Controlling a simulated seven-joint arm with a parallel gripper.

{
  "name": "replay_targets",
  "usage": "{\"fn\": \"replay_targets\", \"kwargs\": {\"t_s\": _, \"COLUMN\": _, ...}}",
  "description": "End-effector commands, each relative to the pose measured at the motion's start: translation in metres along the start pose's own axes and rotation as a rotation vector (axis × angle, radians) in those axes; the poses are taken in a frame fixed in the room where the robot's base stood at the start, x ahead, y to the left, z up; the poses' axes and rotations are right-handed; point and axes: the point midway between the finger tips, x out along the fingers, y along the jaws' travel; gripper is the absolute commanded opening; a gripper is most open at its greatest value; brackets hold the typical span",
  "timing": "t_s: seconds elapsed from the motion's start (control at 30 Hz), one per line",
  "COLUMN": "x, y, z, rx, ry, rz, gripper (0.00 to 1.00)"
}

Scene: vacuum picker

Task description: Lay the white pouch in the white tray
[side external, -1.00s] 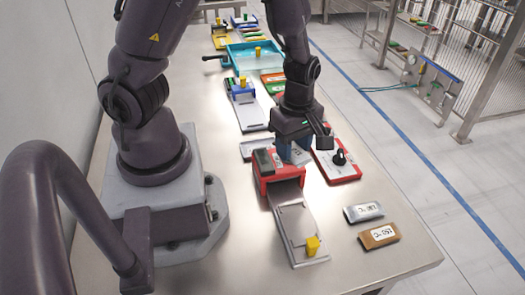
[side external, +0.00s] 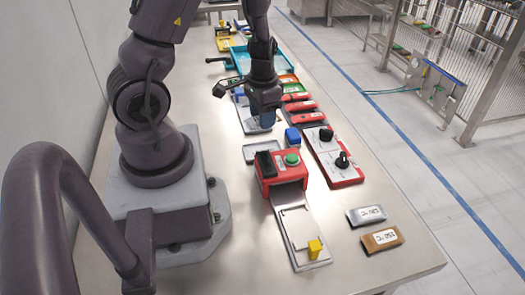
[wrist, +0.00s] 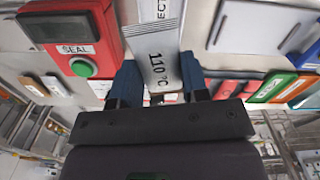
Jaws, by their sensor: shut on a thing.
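My gripper (wrist: 162,88) is shut on a pale pouch (wrist: 158,66) marked "110 °C", held between its blue fingers. In the side external view my gripper (side external: 264,120) is above the table, behind the white tray; its fingers mostly hide the pouch there. The white tray (side external: 250,159) is shallow and lies flat behind the red sealer, with nothing visible in it. In the wrist view a pale surface with the letters "ECT" (wrist: 160,10) lies beyond the pouch and seems to be the tray; the pouch overlaps it in the picture, and I cannot tell the height between them.
The red sealer (side external: 282,185) with a green button stands in front of the tray. A silver pouch (side external: 366,215) and a brown pouch (side external: 381,239) lie at the front right.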

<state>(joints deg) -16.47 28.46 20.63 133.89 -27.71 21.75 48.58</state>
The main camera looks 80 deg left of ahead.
Motion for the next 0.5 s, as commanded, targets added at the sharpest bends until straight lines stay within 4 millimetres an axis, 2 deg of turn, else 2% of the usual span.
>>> {"fn": "replay_targets", "kwargs": {"t_s": 0.1, "x": 0.0, "y": -0.001, "z": -0.001, "rx": 0.134, "ry": 0.002, "rz": -0.006, "gripper": 0.19}}
{"fn": "replay_targets", "kwargs": {"t_s": 0.23, "x": 0.005, "y": -0.001, "z": 0.0, "rx": 0.203, "ry": 0.0, "rz": -0.006, "gripper": 0.19}}
{"fn": "replay_targets", "kwargs": {"t_s": 0.5, "x": 0.043, "y": -0.002, "z": 0.0, "rx": 0.214, "ry": -0.001, "rz": -0.005, "gripper": 0.19}}
